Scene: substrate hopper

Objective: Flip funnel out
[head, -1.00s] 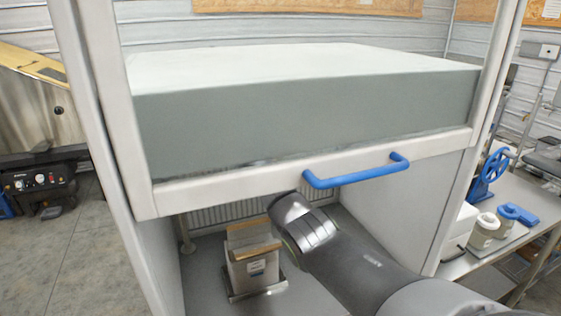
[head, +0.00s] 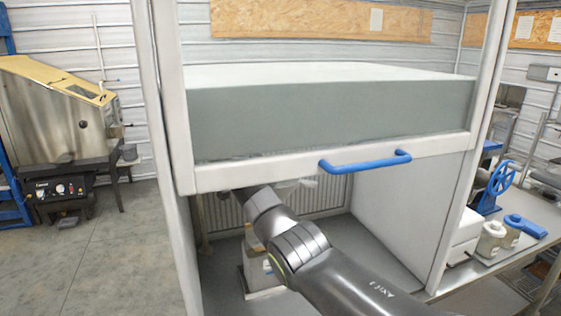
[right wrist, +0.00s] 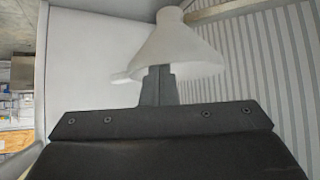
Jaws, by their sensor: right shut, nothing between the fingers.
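A translucent white funnel (right wrist: 172,50) shows in the right wrist view, its narrow end at the top of the picture and its wide mouth lower down. A small tab sticks out at its left. My right gripper (right wrist: 158,82) is shut and empty. Its fingers overlap the funnel's lower part in that view; I cannot tell whether they touch it. In the head view a small pale piece (head: 300,182), probably the funnel, shows just under the hood's front bar, and my right gripper's tips are hidden behind the bar. My left gripper is out of view.
The hood's raised front has a blue handle (head: 366,161) just above my right arm. A grey box (head: 262,278) stands inside, partly hidden by the arm. The hood's side wall (head: 395,215) bounds the right. A bench with jars (head: 490,240) stands outside.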

